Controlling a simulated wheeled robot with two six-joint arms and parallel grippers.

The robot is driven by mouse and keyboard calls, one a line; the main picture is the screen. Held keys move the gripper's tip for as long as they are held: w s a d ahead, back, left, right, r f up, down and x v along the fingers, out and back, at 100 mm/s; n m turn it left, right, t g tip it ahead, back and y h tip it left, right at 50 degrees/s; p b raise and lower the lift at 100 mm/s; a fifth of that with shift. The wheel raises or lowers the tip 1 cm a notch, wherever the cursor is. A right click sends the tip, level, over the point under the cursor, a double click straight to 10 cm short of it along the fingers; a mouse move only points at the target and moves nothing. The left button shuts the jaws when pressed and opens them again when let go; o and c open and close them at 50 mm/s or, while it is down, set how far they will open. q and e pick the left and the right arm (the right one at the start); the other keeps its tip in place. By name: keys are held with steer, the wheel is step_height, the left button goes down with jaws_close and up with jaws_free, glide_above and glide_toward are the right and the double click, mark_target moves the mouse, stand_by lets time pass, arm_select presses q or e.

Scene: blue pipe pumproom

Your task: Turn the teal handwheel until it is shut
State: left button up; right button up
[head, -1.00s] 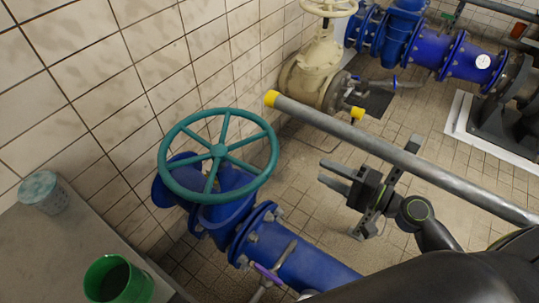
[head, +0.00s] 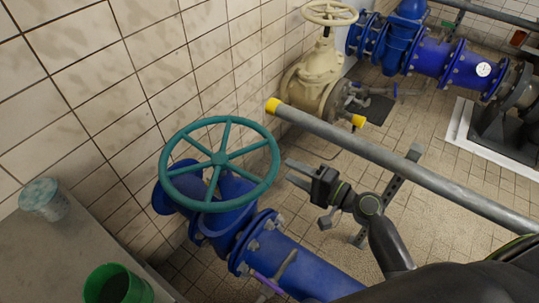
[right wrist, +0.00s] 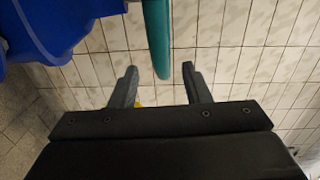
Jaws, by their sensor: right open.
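The teal handwheel (head: 219,158) sits on top of a blue valve (head: 228,219) in the left middle of the head view. Its rim and spokes show fully. My right gripper (head: 289,173) is open and empty just right of the wheel's rim, its fingers pointing left at it. In the right wrist view, the rim (right wrist: 157,40) shows edge-on as a teal strip between the lines of the two open fingers (right wrist: 159,70). My left gripper is not in view.
A grey rail (head: 400,160) with a yellow end runs behind my right gripper. A cream valve (head: 316,80) stands farther back by the tiled wall.

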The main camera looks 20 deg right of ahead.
mark_target(278, 165)
steer(key=p+x, duration=0.1)
steer(key=x, duration=0.7)
jaws_close()
